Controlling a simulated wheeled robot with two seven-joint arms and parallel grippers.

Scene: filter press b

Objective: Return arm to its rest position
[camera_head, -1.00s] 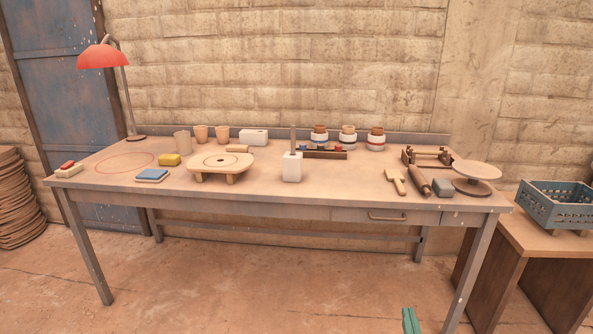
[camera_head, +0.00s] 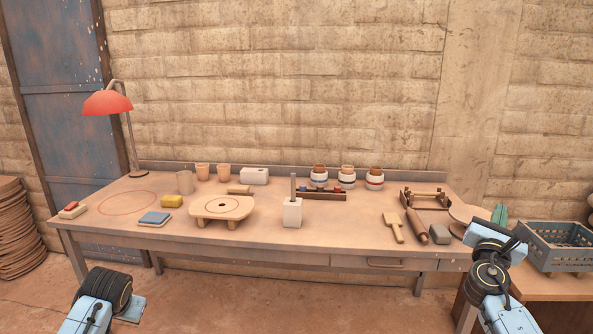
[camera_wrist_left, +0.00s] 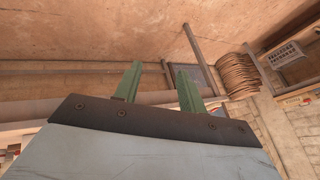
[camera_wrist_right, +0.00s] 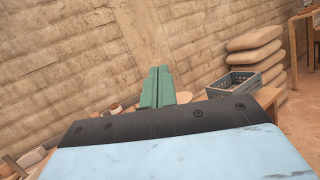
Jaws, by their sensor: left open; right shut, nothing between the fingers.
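My right arm rises at the lower right of the head view. My right gripper (camera_head: 499,214) shows its green fingertips near the table's right end, by the pale round turntable (camera_head: 468,213) and the blue crate. In the right wrist view the two green fingers of this gripper (camera_wrist_right: 158,88) are together with nothing between them. My left arm shows at the lower left of the head view, in front of the table; its fingers are hidden there. In the left wrist view the left gripper (camera_wrist_left: 158,90) has its green fingers apart and empty.
The long work table (camera_head: 270,246) carries a red lamp (camera_head: 107,103), a round-topped stand (camera_head: 221,207), a white holder (camera_head: 292,212), several jars and a rolling pin (camera_head: 417,226). A blue crate (camera_head: 556,247) stands on a side table at right. The table's front middle is clear.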

